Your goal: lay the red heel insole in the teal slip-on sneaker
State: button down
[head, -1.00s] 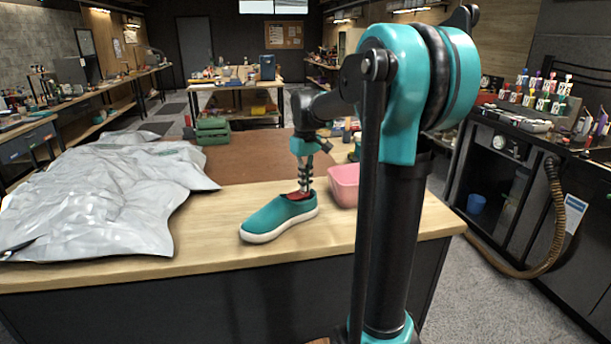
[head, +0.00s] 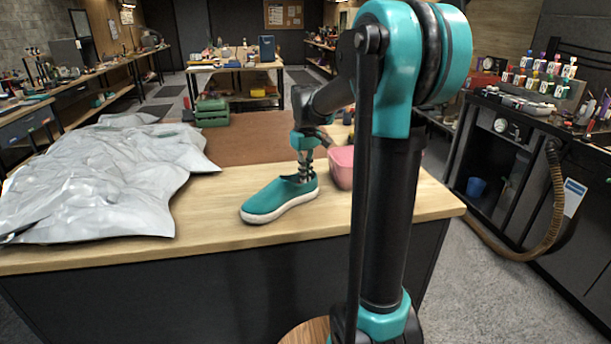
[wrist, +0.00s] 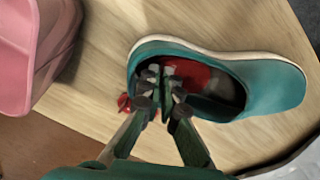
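The teal slip-on sneaker (head: 275,200) stands upright on the wooden bench top, toe toward the front left; the wrist view shows its opening from above (wrist: 265,85). The red heel insole (wrist: 198,75) is inside the opening, partly hidden by my fingers. My gripper (wrist: 165,75) points down into the shoe at the heel end. Its fingers are close together and look shut on the insole, though the contact itself is hidden. In the head view my gripper (head: 306,172) reaches into the opening and the insole is out of sight.
A pink bin (head: 342,168) stands just behind and right of the shoe, also close by in the wrist view (wrist: 25,50). A small red piece (wrist: 124,102) shows beside the heel. A crumpled silver sheet (head: 100,185) covers the bench's left side. The bench front is clear.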

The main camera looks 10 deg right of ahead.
jog(key=shift+f, duration=0.6)
jog(key=c, duration=1.6)
grip_release()
jog(key=shift+c, duration=0.2)
jog(key=shift+r, duration=0.15)
